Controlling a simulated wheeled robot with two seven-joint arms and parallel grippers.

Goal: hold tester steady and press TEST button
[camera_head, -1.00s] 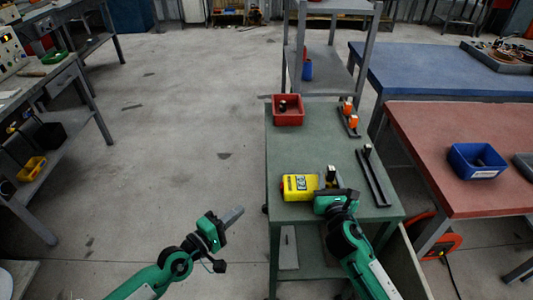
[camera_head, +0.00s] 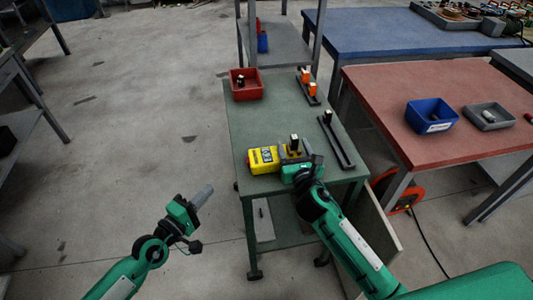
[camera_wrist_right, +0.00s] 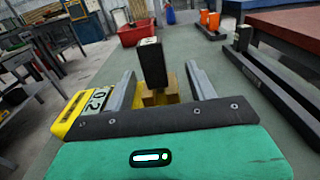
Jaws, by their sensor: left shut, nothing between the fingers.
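The yellow tester (camera_head: 263,160) lies near the front left edge of the green bench top (camera_head: 262,125). It has a dark-marked face, and its side also shows in the right wrist view (camera_wrist_right: 80,112). I cannot make out a TEST button. My right gripper (camera_head: 292,153) is low over the bench at the tester's right end. In the right wrist view its fingers (camera_wrist_right: 160,72) are spread either side of an upright black post on a tan block, with gaps on both sides. My left gripper (camera_head: 205,194) is shut and empty, off the bench's left edge, apart from the tester.
A red bin (camera_head: 245,86) stands at the bench's far left. A rail with orange pieces (camera_head: 309,88) and a dark rail (camera_head: 338,142) lie to the right. A red table (camera_head: 440,95) with a blue bin (camera_head: 431,117) adjoins.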

